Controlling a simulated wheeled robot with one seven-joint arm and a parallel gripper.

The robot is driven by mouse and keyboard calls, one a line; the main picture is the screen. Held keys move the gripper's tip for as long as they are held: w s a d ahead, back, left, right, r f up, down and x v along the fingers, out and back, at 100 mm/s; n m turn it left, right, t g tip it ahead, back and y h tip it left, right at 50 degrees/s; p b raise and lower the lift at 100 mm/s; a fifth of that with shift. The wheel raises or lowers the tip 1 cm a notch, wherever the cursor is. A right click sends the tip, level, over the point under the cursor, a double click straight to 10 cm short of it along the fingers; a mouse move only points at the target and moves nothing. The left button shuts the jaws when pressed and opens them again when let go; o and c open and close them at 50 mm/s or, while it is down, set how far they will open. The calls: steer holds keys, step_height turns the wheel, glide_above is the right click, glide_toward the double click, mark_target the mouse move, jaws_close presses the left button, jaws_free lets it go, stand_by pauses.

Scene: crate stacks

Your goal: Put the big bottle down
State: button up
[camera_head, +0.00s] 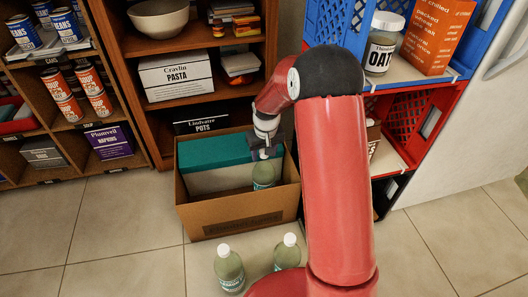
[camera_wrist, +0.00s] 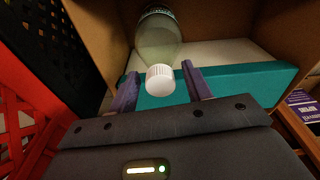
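A big bottle (camera_head: 263,176) with a greenish body stands inside the open cardboard box (camera_head: 240,218), near its right side. In the wrist view the bottle (camera_wrist: 158,38) shows its white ribbed cap toward me. My gripper (camera_head: 264,157) is over the box, just above the bottle. In the wrist view my gripper (camera_wrist: 160,72) has its two fingers apart on either side of the cap, with visible gaps on both sides. The bottle's base is hidden in the head view by the box's front wall.
A teal-and-white item (camera_head: 215,152) fills the box's back part. Two similar bottles (camera_head: 229,268) (camera_head: 288,252) stand on the floor in front of the box. Red and blue crates (camera_head: 405,108) stack at right; a wooden shelf (camera_head: 190,105) stands behind. Floor at left is clear.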

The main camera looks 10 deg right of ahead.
step_height(320, 180, up, 12)
steer(key=s+p, duration=0.2)
steer(key=s+r+t, duration=0.2)
steer(key=s+r, duration=1)
steer(key=s+r+m+t, duration=0.1)
steer(key=s+t, duration=0.1)
steer(key=s, duration=1.5)
steer(key=shift+s+r, duration=0.15)
steer(key=shift+r, duration=0.2)
steer(key=shift+r, duration=0.1)
